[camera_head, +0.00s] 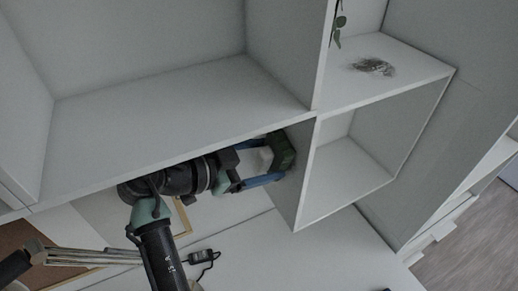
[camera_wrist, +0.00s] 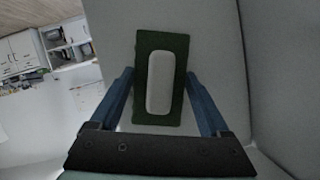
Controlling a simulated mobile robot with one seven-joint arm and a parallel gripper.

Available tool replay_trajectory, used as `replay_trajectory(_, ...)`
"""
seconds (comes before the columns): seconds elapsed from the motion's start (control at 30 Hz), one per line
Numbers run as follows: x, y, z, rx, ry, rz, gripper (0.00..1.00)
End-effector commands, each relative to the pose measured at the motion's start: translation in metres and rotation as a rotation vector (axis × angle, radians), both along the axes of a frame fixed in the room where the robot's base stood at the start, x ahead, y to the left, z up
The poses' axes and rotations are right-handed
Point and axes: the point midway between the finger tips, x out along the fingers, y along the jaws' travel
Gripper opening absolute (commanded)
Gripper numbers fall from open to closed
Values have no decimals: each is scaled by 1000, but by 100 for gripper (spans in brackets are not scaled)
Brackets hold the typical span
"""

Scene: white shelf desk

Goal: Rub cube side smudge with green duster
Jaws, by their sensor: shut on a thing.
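The green duster (camera_wrist: 179,111) is a dark green rectangular pad with a pale grey handle block (camera_wrist: 159,83) on its back. It also shows in the head view (camera_head: 282,150). My gripper (camera_head: 268,166) has its blue fingers on either side of the duster and is shut on it. In the wrist view my gripper (camera_wrist: 163,98) points at a plain light grey panel (camera_wrist: 215,55). In the head view the pad is against or very near the cube's side panel (camera_head: 294,190); I cannot tell if they touch. No smudge shows; the pad hides part of the panel.
A shelf board (camera_head: 150,125) runs just above my arm. The open cube compartment (camera_head: 345,180) is right of the panel. A small grey object (camera_head: 373,66) and a green plant (camera_head: 338,30) are in the compartment above. A black adapter with a cable (camera_head: 203,256) lies on the desk.

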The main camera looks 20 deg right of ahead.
Motion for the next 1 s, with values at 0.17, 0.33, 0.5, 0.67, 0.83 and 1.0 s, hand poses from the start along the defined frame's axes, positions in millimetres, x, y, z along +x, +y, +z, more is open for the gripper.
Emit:
replay_trajectory(0.17, -5, 0, 0, 0, 0, 1, 16)
replay_trajectory(0.33, -18, -2, 1, -1, 0, 1, 16)
replay_trajectory(0.5, -31, -4, 0, -1, 1, 0, 16)
replay_trajectory(0.67, -35, -5, 0, -1, 0, -1, 16)
replay_trajectory(0.83, -48, -5, 0, -1, 1, -2, 16)
replay_trajectory(1.0, -61, -6, 0, -1, 2, -4, 16)
